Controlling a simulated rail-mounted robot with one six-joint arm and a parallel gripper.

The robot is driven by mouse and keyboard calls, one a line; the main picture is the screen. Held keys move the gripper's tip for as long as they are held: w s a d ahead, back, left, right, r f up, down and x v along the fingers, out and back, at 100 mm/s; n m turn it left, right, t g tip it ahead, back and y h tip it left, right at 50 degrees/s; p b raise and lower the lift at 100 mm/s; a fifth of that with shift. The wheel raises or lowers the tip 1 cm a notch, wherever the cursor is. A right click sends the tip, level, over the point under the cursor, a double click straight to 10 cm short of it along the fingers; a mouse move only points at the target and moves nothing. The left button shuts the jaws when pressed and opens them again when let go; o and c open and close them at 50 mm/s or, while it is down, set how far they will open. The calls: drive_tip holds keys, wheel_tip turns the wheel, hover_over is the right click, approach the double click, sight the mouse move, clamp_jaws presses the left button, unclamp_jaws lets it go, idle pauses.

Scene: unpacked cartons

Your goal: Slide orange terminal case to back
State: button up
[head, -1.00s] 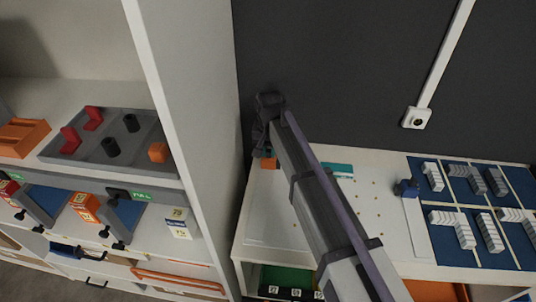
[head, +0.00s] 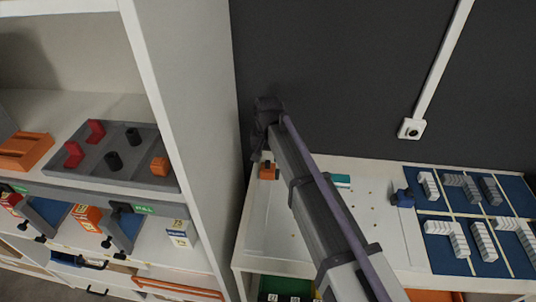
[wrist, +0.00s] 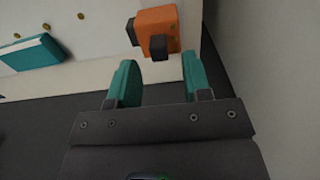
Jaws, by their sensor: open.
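The orange terminal case (head: 267,172) sits at the left end of the white bench top, partly hidden by my arm in the head view. In the wrist view the orange case (wrist: 160,22) is a block with a dark knob facing my gripper. My gripper (wrist: 160,66) is open, its two teal fingers apart with nothing between them. The fingertips point at the case, with a visible gap in the wrist view. In the head view the fingers are too dark and small to make out.
A teal block (head: 340,181) and a blue block (head: 403,198) sit farther right on the bench (head: 290,245). Several small brass dots mark the surface between them. A tall shelf panel (head: 190,120) stands close on the left, and a dark wall (head: 330,70) is behind.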

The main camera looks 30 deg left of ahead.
sight(270, 171)
wheel_tip(270, 171, up, 8)
drive_tip(key=p, duration=0.6)
drive_tip(key=s+d+f+m+b, duration=0.1)
drive_tip(key=s+d, duration=0.1)
drive_tip(key=d, duration=1.4)
drive_tip(key=s+d+f+m, duration=0.1)
drive_tip(key=s+d, duration=0.2)
drive_tip(key=d, duration=1.4)
drive_tip(key=s+d+f+m+b, duration=0.1)
drive_tip(key=s+d+m, duration=0.1)
drive_tip(key=d, duration=1.4)
drive_tip(key=shift+s+d+b, duration=0.2)
drive_tip(key=shift+s+b, duration=0.15)
drive_tip(key=shift+s, duration=0.4)
